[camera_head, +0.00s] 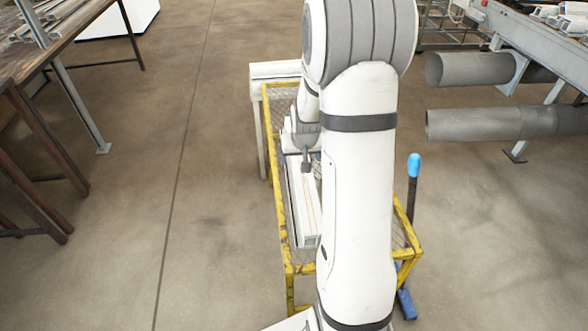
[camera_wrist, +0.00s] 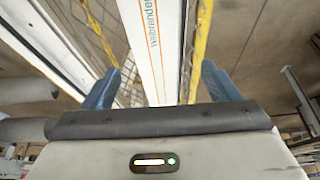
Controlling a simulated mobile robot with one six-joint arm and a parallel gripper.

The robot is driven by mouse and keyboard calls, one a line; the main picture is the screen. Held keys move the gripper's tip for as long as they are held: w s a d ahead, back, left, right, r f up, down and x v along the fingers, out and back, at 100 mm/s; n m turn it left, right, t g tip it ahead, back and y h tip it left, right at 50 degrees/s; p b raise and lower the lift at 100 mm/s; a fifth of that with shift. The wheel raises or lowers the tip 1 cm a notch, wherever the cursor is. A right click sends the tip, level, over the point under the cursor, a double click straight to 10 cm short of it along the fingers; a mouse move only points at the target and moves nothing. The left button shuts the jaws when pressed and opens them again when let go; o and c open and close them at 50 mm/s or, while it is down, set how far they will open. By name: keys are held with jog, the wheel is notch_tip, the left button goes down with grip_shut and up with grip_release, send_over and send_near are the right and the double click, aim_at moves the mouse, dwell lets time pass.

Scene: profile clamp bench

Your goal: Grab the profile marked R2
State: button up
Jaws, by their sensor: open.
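White profiles (camera_head: 303,205) lie lengthwise on a yellow-framed mesh bench, partly hidden by my arm in the head view. The fingers are open, with gaps visible on both sides of that profile. Another pale profile (camera_wrist: 55,45) lies to its left, outside the left finger. I cannot read an R2 mark on any profile. In the head view the gripper end is small and partly hidden above the profiles.
The yellow bench frame (camera_head: 283,235) surrounds the profiles. A clamp with a bright blue handle tip (camera_head: 414,165) stands at its right side. Large grey pipes (camera_head: 480,124) lie on a rack at the right. A wooden table (camera_head: 60,30) is at the left, with free floor between.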

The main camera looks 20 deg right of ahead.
aim_at(298, 172)
jog(key=shift+p+x, duration=0.4)
jog(key=shift+x, duration=3.4)
jog(key=shift+d, duration=0.15)
jog(key=shift+c, duration=0.3)
jog(key=c, duration=1.5)
